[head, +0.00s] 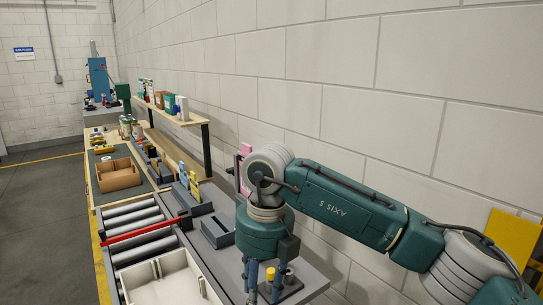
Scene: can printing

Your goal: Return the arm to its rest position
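My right arm (345,208), green and pale grey, reaches in from the right edge along the wall and bends down at the wrist over the near end of the grey worktop. My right gripper (264,284) points down with its two blue fingers spread apart. I see nothing clearly held between them, though small dark parts on the worktop overlap it in the view. My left arm and gripper are not in view.
A roller conveyor (136,219) with a red bar and a cream divided tray (168,283) lie to the left. A cardboard box (118,174) sits on the bench beyond. A shelf (168,112) runs along the wall. The floor at left is clear.

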